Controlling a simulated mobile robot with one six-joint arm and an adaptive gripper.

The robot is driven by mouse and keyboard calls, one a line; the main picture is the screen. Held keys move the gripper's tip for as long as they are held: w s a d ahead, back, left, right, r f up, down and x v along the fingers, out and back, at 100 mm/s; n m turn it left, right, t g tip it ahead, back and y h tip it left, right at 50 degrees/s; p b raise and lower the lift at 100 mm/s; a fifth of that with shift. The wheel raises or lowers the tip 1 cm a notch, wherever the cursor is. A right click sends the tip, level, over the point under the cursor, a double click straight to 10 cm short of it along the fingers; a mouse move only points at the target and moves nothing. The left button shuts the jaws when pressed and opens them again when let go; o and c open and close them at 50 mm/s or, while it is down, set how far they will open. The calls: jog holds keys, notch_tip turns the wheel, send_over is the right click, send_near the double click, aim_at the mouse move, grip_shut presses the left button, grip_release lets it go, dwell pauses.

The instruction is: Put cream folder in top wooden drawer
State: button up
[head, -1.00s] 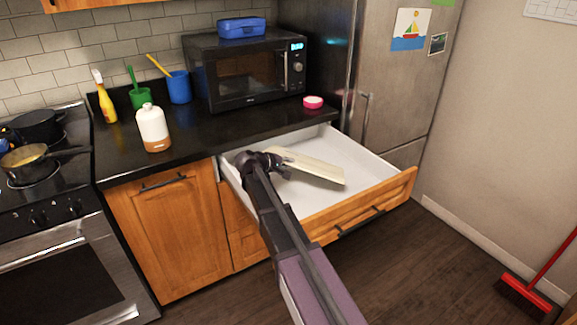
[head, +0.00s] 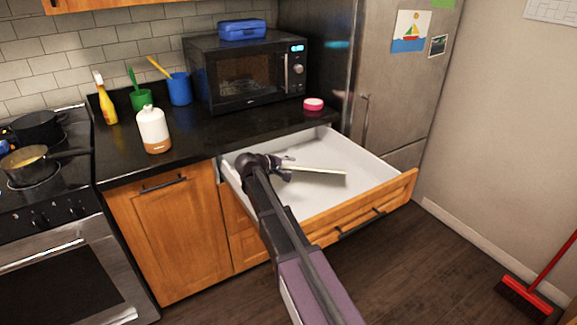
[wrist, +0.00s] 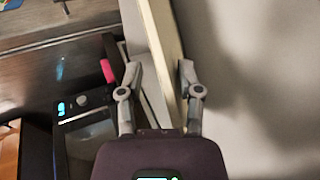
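The cream folder (head: 318,169) is inside the open top wooden drawer (head: 360,208), seen almost edge-on as a thin strip. My gripper (head: 286,168) is at its left end, over the drawer's left part. In the wrist view, the folder (wrist: 163,35) runs as a pale strip between the two fingers of my gripper (wrist: 160,72). The right finger is close against it or touching. A gap shows between the folder and the left finger, so the fingers look open around it. Whether its lower edge rests on the drawer floor is hard to tell.
The drawer's white interior is otherwise clear. Above it, the black counter holds a pink round container (head: 313,104), a microwave (head: 247,75) and a white bottle (head: 153,129). The fridge (head: 385,95) stands behind the drawer's right end.

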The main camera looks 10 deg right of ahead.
jog(key=shift+r, duration=0.1)
jog(key=shift+a+r, duration=0.15)
jog(key=p+v, duration=0.5)
jog(key=v, duration=0.6)
jog(key=shift+s+a, duration=0.15)
jog(key=shift+a, duration=0.1)
jog(key=shift+r, duration=0.15)
dwell(1.0)
